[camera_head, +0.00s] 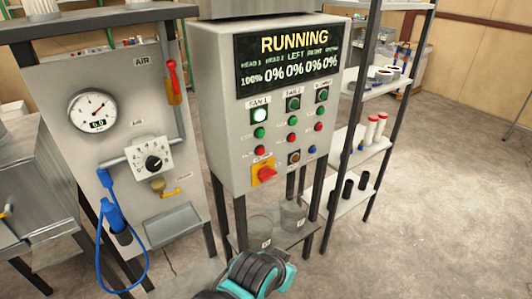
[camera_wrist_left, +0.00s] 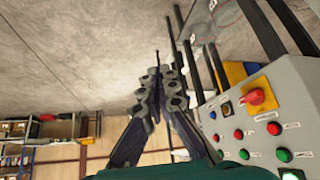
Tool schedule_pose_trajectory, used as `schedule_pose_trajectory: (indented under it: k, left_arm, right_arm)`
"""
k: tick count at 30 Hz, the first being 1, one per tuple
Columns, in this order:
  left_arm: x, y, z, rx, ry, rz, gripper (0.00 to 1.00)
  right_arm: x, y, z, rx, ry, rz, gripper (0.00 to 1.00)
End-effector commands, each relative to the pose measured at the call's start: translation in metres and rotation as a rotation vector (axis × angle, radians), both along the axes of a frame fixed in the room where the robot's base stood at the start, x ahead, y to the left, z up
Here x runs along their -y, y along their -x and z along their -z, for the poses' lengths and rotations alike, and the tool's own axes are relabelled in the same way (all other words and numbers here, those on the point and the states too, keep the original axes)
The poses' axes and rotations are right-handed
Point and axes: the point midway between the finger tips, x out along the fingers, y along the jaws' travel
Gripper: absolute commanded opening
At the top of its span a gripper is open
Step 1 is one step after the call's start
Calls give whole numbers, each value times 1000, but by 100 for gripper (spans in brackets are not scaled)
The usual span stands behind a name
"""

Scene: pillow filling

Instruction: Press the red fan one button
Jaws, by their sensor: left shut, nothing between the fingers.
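The grey control panel (camera_head: 215,110) stands in the middle of the head view, its display reading RUNNING. Under the FAN 1 label, its left column has a bright lit button (camera_head: 260,115), a green button (camera_head: 260,132) and the red fan one button (camera_head: 260,150). My left gripper (camera_wrist_left: 157,85) is shut and empty, apart from the panel in the picture. Its fingers cannot be made out in the head view. My right gripper is not in view.
A red rotary switch (camera_head: 265,174) on a yellow plate sits just below the red button. Other button columns are to its right. An air panel (camera_head: 85,150) with a gauge and blue hose (camera_head: 112,210) stands left. Shelves (camera_head: 375,87) stand right; the floor there is open.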

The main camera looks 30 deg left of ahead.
Motion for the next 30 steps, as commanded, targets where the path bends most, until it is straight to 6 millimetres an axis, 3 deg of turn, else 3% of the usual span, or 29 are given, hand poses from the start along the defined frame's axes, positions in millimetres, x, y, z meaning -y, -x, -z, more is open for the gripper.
schedule_pose_trajectory:
  k: [5, 12, 18, 24, 30]
  left_arm:
    - [-24, -40, -19, 75, 5, -134, 0]
    - [-94, -149, -58, 348, 66, -462, 0]
    - [-139, -218, -71, 575, 162, -618, 0]
    - [-158, -250, -70, 693, 236, -670, 0]
    - [-162, -256, -69, 718, 256, -679, 0]
  right_arm:
    - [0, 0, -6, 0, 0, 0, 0]
    - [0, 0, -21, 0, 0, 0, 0]
    - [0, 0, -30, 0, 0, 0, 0]
    - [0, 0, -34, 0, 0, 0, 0]
    - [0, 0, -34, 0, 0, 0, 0]
